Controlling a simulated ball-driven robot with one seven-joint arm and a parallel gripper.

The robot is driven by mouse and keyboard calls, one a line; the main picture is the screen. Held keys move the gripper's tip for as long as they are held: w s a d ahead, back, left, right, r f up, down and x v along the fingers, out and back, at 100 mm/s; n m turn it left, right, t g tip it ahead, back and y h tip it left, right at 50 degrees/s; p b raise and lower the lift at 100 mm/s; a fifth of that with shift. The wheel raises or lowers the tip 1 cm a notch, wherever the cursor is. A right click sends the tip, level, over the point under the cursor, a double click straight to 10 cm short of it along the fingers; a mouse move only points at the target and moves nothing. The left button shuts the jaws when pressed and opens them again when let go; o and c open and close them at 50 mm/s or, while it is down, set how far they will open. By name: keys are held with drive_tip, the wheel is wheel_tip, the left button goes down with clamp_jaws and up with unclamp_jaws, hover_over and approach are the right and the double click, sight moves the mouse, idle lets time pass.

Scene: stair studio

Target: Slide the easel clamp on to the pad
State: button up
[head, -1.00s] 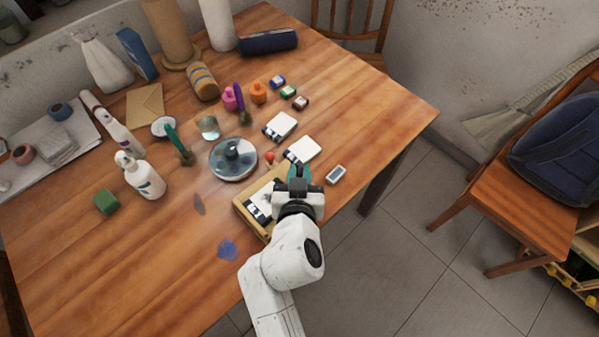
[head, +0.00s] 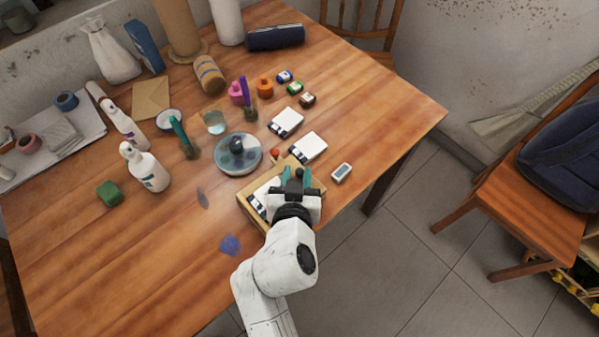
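A low wooden easel board (head: 245,206) lies at the table's front edge. A white pad (head: 266,186) with a black-and-white patterned edge lies on it, partly hidden by my gripper. My gripper (head: 296,173) is over the board's right part, its two teal fingers apart and pointing toward the back of the table. A small dark shape shows between the fingers; I cannot tell whether it is the clamp or part of my gripper. The easel clamp is not clearly seen. A small red ball-shaped thing (head: 275,153) is just behind the board.
Two similar white pads (head: 309,145) (head: 287,120) lie behind the board. A round glass-like dish (head: 238,154) with a dark knob is behind left. A small pale block (head: 341,172) is to the right. White bottles (head: 146,168) stand left.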

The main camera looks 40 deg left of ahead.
drive_tip(key=shift+o, duration=1)
drive_tip(key=shift+w, duration=0.1)
drive_tip(key=v, duration=1)
drive_tip(key=shift+s+d+r, duration=0.2)
drive_tip(key=shift+s+d, duration=0.05)
drive_tip(key=shift+s, duration=0.05)
drive_tip(key=w+d+f+m+g+h, duration=0.1)
drive_tip(key=w+d+f+m+h, duration=0.15)
drive_tip(key=d, duration=0.65)
drive_tip(key=w+d+f+m+g+h, duration=0.1)
drive_tip(key=w+d+f+h, duration=0.15)
drive_tip(key=d, duration=0.65)
drive_tip(key=w+d+f+m+g+h, duration=0.1)
drive_tip(key=w+d+f+m+h, duration=0.2)
drive_tip(key=d, duration=0.5)
drive_tip(key=s+d+f+m+g, duration=0.1)
drive_tip(key=s+d+f+g, duration=0.1)
drive_tip(key=s+d, duration=0.5)
drive_tip(key=s+d+f+m+g+h+p, duration=0.1)
drive_tip(key=s+d+f+g, duration=0.1)
drive_tip(key=s+d+g, duration=0.2)
drive_tip(key=s+d, duration=0.3)
drive_tip(key=d, duration=0.4)
drive_tip(key=shift+s+f, duration=0.2)
drive_tip(key=shift+s, duration=0.2)
